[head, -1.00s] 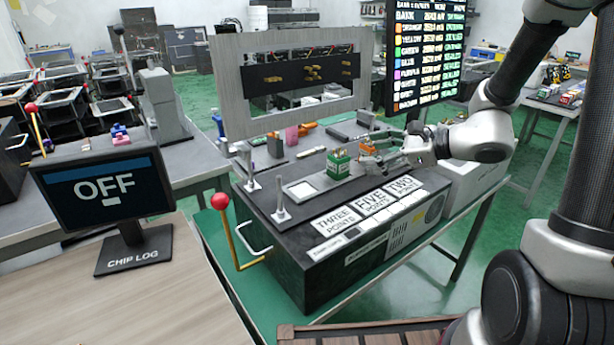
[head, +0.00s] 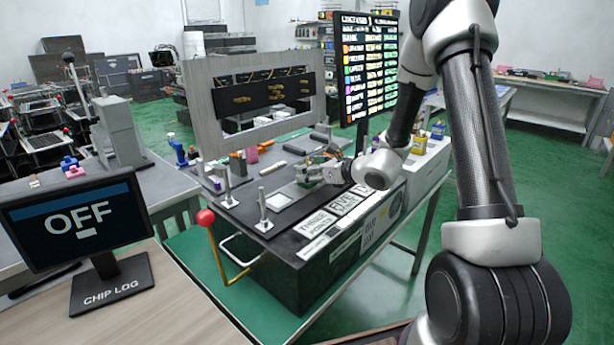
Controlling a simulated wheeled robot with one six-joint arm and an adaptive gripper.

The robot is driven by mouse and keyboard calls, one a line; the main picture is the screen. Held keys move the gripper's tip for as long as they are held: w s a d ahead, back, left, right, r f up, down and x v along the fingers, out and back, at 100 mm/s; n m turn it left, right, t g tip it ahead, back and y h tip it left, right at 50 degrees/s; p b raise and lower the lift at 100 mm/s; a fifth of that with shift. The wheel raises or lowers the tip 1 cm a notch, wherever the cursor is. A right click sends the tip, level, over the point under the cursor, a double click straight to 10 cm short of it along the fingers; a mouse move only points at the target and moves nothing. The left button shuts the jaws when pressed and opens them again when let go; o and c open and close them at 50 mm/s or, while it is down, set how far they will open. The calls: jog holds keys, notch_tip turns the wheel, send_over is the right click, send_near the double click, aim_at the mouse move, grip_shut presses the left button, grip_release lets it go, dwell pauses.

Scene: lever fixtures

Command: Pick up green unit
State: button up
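An orange piece (head: 333,150) stands just behind my gripper. Metal posts (head: 264,212) rise at the fixture's left front, near a red-knobbed lever (head: 206,217). A grey frame panel (head: 205,112) stands behind. A monitor (head: 80,218) reads OFF at left.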

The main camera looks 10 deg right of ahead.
jog(key=shift+w+a+f, duration=0.25)
jog(key=shift+w+a, duration=0.1)
jog(key=shift+w, duration=0.25)
jog(key=c, duration=1.2)
jog(key=shift+r, duration=0.1)
